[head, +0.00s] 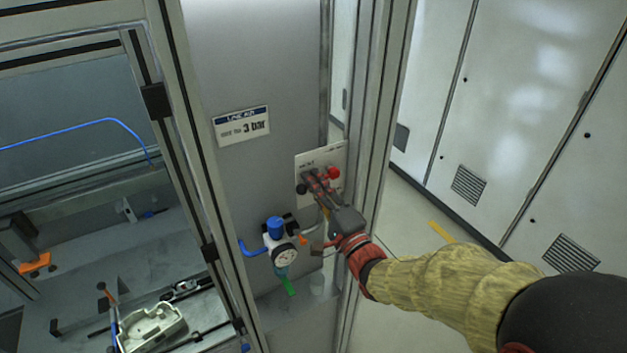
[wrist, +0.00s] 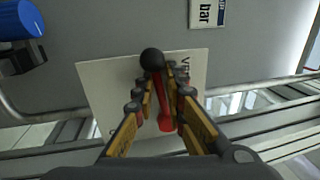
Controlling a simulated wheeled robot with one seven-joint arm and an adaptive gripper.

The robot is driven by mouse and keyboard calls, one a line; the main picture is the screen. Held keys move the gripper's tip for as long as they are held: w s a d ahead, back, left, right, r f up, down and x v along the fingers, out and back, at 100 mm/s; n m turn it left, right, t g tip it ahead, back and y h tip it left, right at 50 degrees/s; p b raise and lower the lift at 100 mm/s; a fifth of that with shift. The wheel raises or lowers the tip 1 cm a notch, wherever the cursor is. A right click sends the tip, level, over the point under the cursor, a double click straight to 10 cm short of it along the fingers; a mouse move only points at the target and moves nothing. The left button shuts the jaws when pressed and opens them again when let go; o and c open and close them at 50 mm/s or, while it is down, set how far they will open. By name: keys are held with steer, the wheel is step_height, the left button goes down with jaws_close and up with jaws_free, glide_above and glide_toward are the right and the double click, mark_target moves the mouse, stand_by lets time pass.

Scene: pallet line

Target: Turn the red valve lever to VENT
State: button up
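The red valve lever (wrist: 164,105) is on a pale plate (wrist: 103,85) on the grey panel. In the wrist view it runs from a black ball (wrist: 152,59) down to a wider red end. In the head view a red knob (head: 333,172) shows at the plate's right and the black ball at its left. My gripper (wrist: 161,76) is at the plate, its two fingers on either side of the lever, tips just below the black ball. Whether both fingers touch the lever is unclear. Lettering starting "VE" shows beside the right finger; the rest is hidden.
A regulator with blue knob (head: 275,227) and round gauge (head: 284,255) is left of and below the plate. A "3 bar" sign (head: 242,126) is above left. A metal frame post (head: 376,130) stands close to the right of the plate. White cabinets (head: 520,95) stand farther right.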

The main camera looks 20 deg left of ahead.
steer(key=shift+o, duration=1)
steer(key=shift+r, duration=0.3)
